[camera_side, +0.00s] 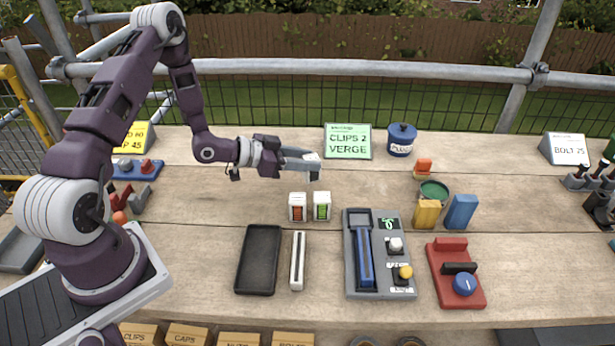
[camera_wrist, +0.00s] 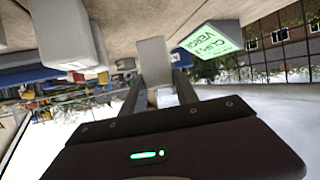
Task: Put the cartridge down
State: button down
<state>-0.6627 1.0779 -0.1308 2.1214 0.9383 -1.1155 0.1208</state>
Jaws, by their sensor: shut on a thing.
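My gripper (camera_side: 306,160) is level above the bench, left of the middle, pointing right. It is shut on a pale grey-white cartridge (camera_side: 313,165), which is clear of the bench top. In the wrist view the cartridge (camera_wrist: 153,60) shows as a plain grey block between the two fingers (camera_wrist: 160,94). Its far face is hidden. Two white cartridges stand on the bench just below the gripper in the side view, one with a red window (camera_side: 297,207) and one with a green window (camera_side: 321,206).
A green sign reading CLIPS 2 VERGE (camera_side: 348,141) stands behind the gripper, beside a blue tub (camera_side: 401,139). In front lie a black tray (camera_side: 258,260), a slim white bar (camera_side: 298,261) and a grey device (camera_side: 379,288). Bare wood (camera_side: 215,205) lies to the left.

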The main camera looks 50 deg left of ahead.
aim_at(306, 174)
jog(key=shift+f, duration=2)
jog(key=c, duration=0.9)
grip_release()
jog(key=shift+f, duration=0.15)
